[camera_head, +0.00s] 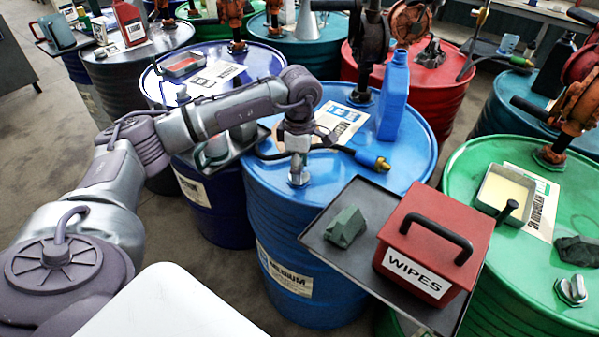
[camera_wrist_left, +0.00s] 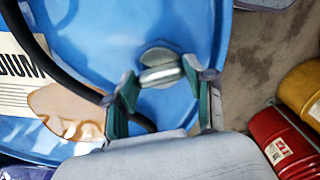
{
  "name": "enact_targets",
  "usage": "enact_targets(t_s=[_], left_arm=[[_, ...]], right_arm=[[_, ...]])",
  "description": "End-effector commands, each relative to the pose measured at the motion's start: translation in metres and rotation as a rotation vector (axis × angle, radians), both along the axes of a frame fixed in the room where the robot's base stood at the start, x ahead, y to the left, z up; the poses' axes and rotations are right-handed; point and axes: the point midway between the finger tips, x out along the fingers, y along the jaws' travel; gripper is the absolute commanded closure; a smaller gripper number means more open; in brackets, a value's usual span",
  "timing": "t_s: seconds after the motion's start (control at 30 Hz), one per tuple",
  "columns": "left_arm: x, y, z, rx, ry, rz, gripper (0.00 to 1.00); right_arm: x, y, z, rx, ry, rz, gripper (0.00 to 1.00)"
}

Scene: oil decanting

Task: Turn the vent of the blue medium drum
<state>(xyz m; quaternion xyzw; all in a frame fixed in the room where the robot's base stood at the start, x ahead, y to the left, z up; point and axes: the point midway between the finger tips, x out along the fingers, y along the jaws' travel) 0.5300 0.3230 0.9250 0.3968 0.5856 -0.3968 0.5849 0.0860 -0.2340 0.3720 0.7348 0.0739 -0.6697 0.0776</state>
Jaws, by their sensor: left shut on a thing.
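The blue medium drum (camera_head: 300,230) stands in the middle of the head view, with "MEDIUM" on its side label. Its vent (camera_head: 298,178) is a small metal fitting on the near part of the lid. My left gripper (camera_head: 297,166) points down over it. In the left wrist view the vent (camera_wrist_left: 160,70) is a round base with a raised metal bar. The left gripper's fingers (camera_wrist_left: 164,84) are at both ends of this bar, shut on it. The exact contact is partly hidden. My right gripper is in neither view.
A blue jug (camera_head: 393,100) stands behind. A tray (camera_head: 345,205) with a red WIPES box (camera_head: 436,240) overhangs the near right. A brown spill (camera_wrist_left: 65,108) lies near the label.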

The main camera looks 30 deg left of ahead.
Motion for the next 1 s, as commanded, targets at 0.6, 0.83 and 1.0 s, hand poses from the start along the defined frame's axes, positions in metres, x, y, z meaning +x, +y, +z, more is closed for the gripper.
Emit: enact_targets(t_s=[0.6, 0.83, 1.0], left_arm=[[0.001, -0.001, 0.001, -0.002, -0.005, -0.302, 0.81], [0.001, -0.001, 0.002, -0.002, -0.005, -0.319, 0.81], [0.001, -0.001, 0.002, -0.002, -0.005, -0.319, 0.81]], right_arm=[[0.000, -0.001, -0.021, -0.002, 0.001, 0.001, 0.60], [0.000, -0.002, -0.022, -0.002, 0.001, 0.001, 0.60], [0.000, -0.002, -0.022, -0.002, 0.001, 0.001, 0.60]])
